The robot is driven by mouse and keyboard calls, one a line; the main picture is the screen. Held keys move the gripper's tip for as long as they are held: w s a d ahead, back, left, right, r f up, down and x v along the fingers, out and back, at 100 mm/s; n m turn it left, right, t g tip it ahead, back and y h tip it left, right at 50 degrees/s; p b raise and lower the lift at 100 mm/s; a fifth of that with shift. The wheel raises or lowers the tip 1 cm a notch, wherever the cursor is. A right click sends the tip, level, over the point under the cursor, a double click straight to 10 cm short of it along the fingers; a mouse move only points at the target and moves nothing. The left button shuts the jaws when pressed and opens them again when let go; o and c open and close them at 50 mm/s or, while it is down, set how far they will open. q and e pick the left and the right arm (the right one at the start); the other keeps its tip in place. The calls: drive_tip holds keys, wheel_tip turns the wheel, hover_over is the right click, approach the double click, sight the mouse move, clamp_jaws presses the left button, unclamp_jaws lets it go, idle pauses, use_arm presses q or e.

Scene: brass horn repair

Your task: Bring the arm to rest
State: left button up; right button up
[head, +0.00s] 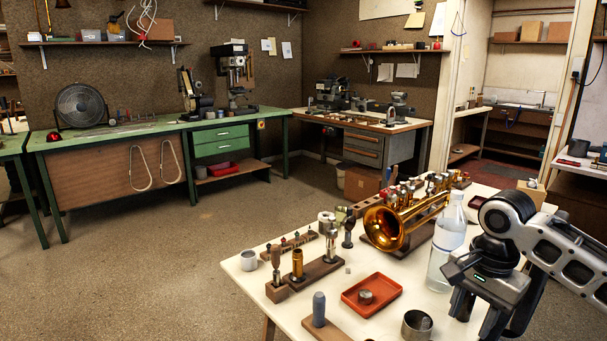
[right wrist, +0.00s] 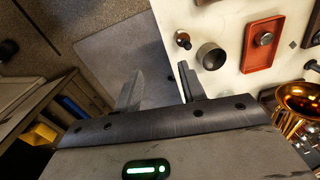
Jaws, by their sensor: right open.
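My right arm (head: 570,250) comes in from the right edge of the head view. My right gripper (head: 476,316) points down near the right side of the white work table (head: 240,285), with its fingers apart and nothing between them. In the right wrist view the two fingers of the gripper (right wrist: 158,82) stand apart, beside the table's edge, with floor seen between them. My left gripper is not in view.
Near the right gripper are a clear bottle (head: 447,240), a metal cup (head: 417,325) and a red tray (head: 371,295) holding a small round part. A brass horn (head: 390,225) lies behind them. Open floor (head: 150,270) is at left.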

drive_tip(key=a+f+n+y, duration=0.1)
drive_tip(key=a+f+n, duration=0.1)
drive_tip(key=a+f, duration=0.2)
drive_tip(key=a+f+n+t+y, duration=0.1)
drive_tip(key=a+f+n, duration=0.1)
drive_tip(key=f, duration=0.3)
drive_tip(key=a+f+n+t+y, duration=0.1)
drive_tip(key=a+f+n, duration=0.1)
drive_tip(key=a+f, duration=0.3)
drive_tip(key=shift+a+f, duration=0.2)
drive_tip(key=shift+a, duration=0.15)
drive_tip(key=s+a+f+n+t+y, duration=0.2)
drive_tip(key=s+a+f+n+t, duration=0.3)
drive_tip(key=s+f, duration=0.4)
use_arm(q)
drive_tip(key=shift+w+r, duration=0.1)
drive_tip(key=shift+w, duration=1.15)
use_arm(e)
drive_tip(key=s+d+n+t+h, duration=0.2)
drive_tip(key=s+d, duration=0.1)
drive_tip(key=s, duration=0.5)
drive_tip(key=shift+d+n+t, duration=0.3)
drive_tip(key=shift+n, duration=0.1)
